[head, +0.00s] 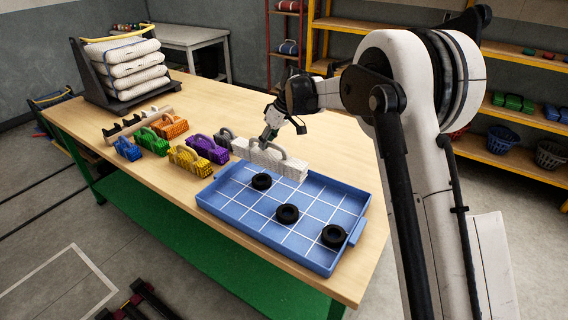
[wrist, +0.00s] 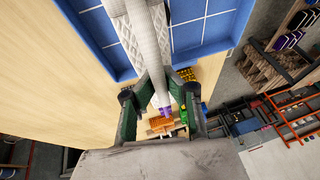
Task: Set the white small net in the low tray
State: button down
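The white small net (head: 292,168) is a block of white mesh with a pale arched handle. In the head view it is at the back edge of the blue low tray (head: 222,205); I cannot tell whether it touches the tray. My gripper (head: 268,137) is over the net, pointing down at its handle. In the wrist view the net's handle (wrist: 148,40) runs between the fingertips (wrist: 162,82), which look closed on it. The tray (wrist: 84,36) shows beyond, with white grid lines. The net's underside is hidden.
Three black rings (head: 287,214) lie in the tray, leaving its left and front cells bare. Purple (head: 206,150), yellow (head: 188,160), orange, green and blue nets stand left of the tray.

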jog(key=shift+w+d+f, duration=0.6)
jog(key=shift+d+f, duration=0.25)
jog(key=shift+f, duration=0.45)
jog(key=shift+w+d+f, duration=0.65)
jog(key=shift+d+f, duration=0.15)
jog(key=shift+f, duration=0.45)
jog(key=shift+w+d+f, duration=0.6)
jog(key=shift+d+f, duration=0.25)
jog(key=shift+f, duration=0.45)
jog(key=shift+f, duration=0.15)
jog(key=c, duration=2.3)
grip_release()
jog(key=o, duration=0.4)
